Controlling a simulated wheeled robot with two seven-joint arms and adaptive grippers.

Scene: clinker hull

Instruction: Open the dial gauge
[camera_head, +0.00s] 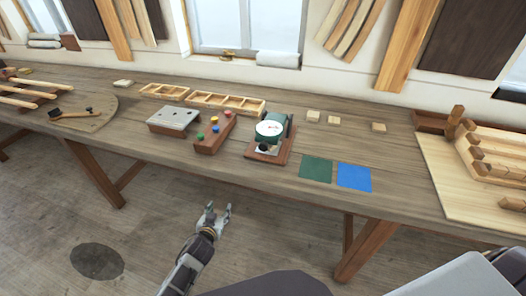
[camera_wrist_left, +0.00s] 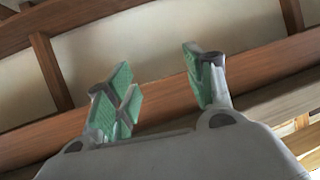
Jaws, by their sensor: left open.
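The dial gauge (camera_head: 269,129) stands near the middle of the workbench, on a reddish-brown wooden base (camera_head: 281,153). It has a round white face, a green body and a black knob (camera_head: 263,147) at its lower front. A dark upright part stands at its right side. Whether a cover on it is open or shut cannot be told. My left gripper (camera_head: 217,207) is below and in front of the bench edge, apart from the gauge. It is open and empty. In the left wrist view its green-padded fingers (camera_wrist_left: 165,85) are spread apart. My right gripper is not in view.
Left of the gauge are a wooden block with coloured knobs (camera_head: 213,134) and a grey perforated plate (camera_head: 173,120). Wooden trays (camera_head: 226,102) lie behind. Green (camera_head: 316,168) and blue (camera_head: 354,177) squares lie to the right. The bench edge (camera_head: 230,172) lies between my gripper and the gauge.

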